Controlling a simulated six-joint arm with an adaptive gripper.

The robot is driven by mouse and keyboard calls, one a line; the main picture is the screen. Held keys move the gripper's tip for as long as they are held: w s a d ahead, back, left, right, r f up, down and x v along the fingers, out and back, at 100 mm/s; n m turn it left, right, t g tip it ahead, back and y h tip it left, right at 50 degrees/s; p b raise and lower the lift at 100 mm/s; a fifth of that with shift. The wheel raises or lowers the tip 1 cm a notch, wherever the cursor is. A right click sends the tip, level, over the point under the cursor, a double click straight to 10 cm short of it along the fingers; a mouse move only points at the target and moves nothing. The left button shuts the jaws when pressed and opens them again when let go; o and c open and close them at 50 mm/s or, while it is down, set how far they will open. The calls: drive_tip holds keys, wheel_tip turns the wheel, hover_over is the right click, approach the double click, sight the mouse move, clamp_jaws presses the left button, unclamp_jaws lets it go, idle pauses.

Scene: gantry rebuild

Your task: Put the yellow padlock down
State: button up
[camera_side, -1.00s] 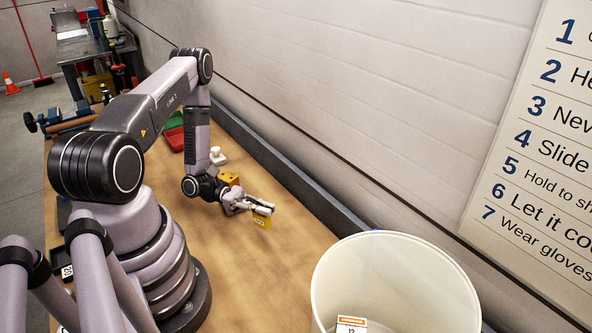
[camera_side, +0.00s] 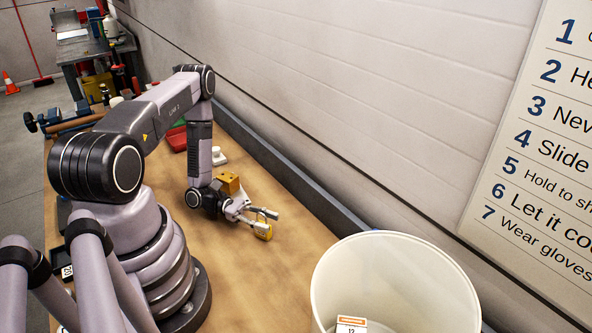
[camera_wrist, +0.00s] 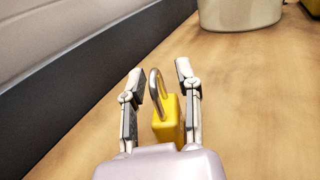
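The yellow padlock (camera_side: 263,231) rests on the tan bench top in the side view. In the wrist view the yellow padlock (camera_wrist: 168,122) stands between my two fingers, its metal shackle toward the left finger. My gripper (camera_side: 265,221) is low over the bench with its fingers spread. In the wrist view my gripper (camera_wrist: 159,72) is open, with a clear gap between the left finger and the padlock. The right finger is close beside the padlock's body; I cannot tell if they touch. The padlock's underside is hidden.
A large whitish bin (camera_side: 395,285) stands at the front right. An orange-yellow block (camera_side: 228,183) sits just behind my gripper, with a white object (camera_side: 218,157) beyond it. Red and green trays (camera_side: 176,138) lie farther back. A dark ledge (camera_side: 290,170) runs along the wall.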

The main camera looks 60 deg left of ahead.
drive_tip(key=shift+r, duration=0.1)
drive_tip(key=shift+s+a, duration=0.15)
drive_tip(key=shift+a, duration=0.2)
drive_tip(key=v, duration=0.6)
drive_tip(key=shift+a+r+m+g, duration=0.3)
drive_tip(key=w+d+r+m+g+y, duration=0.1)
drive_tip(key=d+r+m+g+y, duration=0.1)
drive_tip(key=r+m+g+y, duration=0.65)
drive_tip(key=d+r+m+g+h, duration=0.15)
drive_tip(key=r+m, duration=0.35)
drive_tip(key=r, duration=0.8)
drive_tip(key=s+d+r+m+t+y, duration=0.3)
drive_tip(key=s+r+m+y, duration=0.1)
drive_tip(key=r, duration=0.3)
drive_tip(key=s+d+r+m+t+y, duration=0.3)
drive_tip(key=s+r+m+t+y, duration=0.1)
drive_tip(key=r, duration=0.4)
drive_tip(key=shift+s+m+y, duration=0.5)
drive_tip(key=shift+s+m, duration=0.25)
drive_tip(key=shift+m, duration=0.1)
drive_tip(key=shift+d, duration=0.1)
